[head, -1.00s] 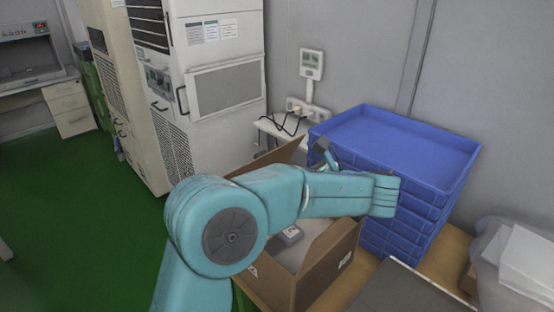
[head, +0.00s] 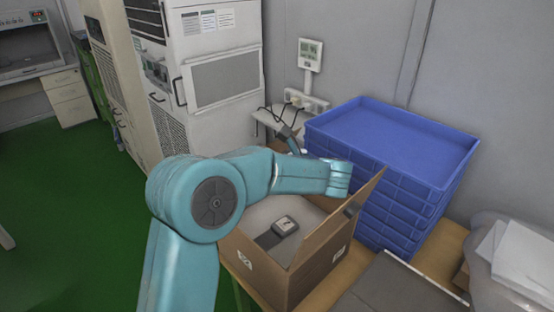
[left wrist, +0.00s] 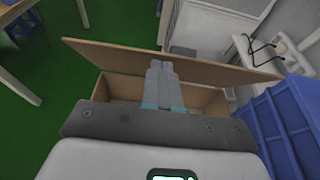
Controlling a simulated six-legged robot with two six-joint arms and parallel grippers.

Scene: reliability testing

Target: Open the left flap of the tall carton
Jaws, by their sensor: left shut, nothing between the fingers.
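The brown carton (head: 325,262) stands on the wooden table with its top open and a grey device (head: 284,226) inside. A flap on its right side (head: 345,215) stands up. My teal left arm crosses over the carton and hides its left and back edges in the head view. In the left wrist view, my left gripper (left wrist: 162,66) is shut and empty. Its fingertips overlap a long flap (left wrist: 215,62) at the far side of the carton (left wrist: 205,99); contact is unclear. My right gripper is out of view.
Stacked blue crates (head: 395,140) stand close behind and right of the carton. A dark flat panel (head: 400,290) lies in front of them. A tall white cabinet (head: 215,80) stands behind left. Green floor (head: 75,210) is clear at left.

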